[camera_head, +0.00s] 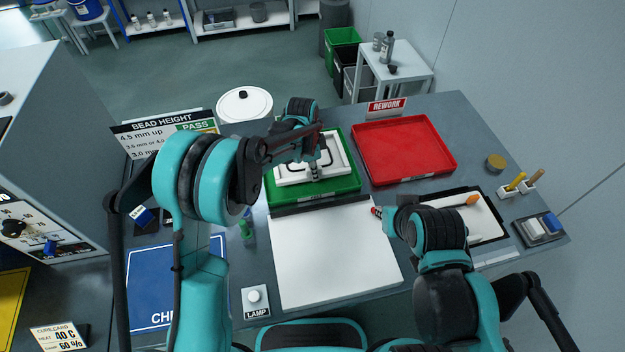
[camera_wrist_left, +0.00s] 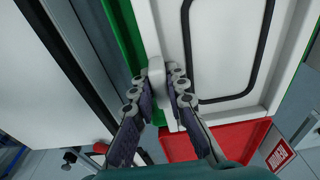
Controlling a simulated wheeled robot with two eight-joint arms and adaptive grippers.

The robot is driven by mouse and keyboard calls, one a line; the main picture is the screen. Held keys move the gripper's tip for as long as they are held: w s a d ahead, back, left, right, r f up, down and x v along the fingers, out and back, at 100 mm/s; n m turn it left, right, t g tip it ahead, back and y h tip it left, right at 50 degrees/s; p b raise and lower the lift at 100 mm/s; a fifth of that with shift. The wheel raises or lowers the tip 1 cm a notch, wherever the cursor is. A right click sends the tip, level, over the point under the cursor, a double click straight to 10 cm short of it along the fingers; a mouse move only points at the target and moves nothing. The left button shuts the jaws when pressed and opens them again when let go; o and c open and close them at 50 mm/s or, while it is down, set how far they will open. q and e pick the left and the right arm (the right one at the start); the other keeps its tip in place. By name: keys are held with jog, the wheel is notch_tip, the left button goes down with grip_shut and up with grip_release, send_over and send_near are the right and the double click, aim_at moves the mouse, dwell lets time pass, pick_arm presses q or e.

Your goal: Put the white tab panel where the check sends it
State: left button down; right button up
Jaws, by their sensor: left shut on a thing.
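The white tab panel (camera_head: 332,162), with a dark bead loop on its face, is over the green tray (camera_head: 345,188) in the head view. I cannot tell whether it rests in the tray or hangs just above it. My left gripper (camera_head: 315,172) is shut on the panel's tab. In the left wrist view the tab (camera_wrist_left: 156,72) sits between the fingers, with the panel (camera_wrist_left: 225,50) beyond. The bead height sign (camera_head: 150,135) stands at left, with PASS visible and lower lines partly hidden. My right gripper (camera_head: 378,212) is by the white board's right edge; its jaws are unclear.
The red tray (camera_head: 405,150) with a REWORK sign (camera_head: 387,107) is empty, right of the green tray. A white board (camera_head: 335,260) lies bare in front.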

pick_arm(q)
jog(key=shift+w+a+f, duration=0.2)
jog(key=shift+w+f, duration=0.1)
jog(key=shift+f, duration=0.1)
jog(key=shift+f+b, duration=0.75)
jog(key=shift+f, duration=1)
jog(key=shift+f, duration=0.1)
jog(key=c, duration=1.5)
grip_release()
jog(key=shift+f, duration=0.1)
jog(key=shift+r, duration=0.6)
jog(key=r+p, duration=0.1)
jog(key=r, duration=0.2)
jog(key=r+p, duration=0.1)
jog(key=r, duration=0.2)
jog(key=a+r+p, duration=0.1)
jog(key=r, duration=0.2)
jog(key=shift+s+a+r, duration=0.1)
jog(key=shift+s+r, duration=0.1)
jog(key=shift+r, duration=0.2)
jog(key=shift+a+r, duration=0.15)
jog(key=shift+r, duration=0.6)
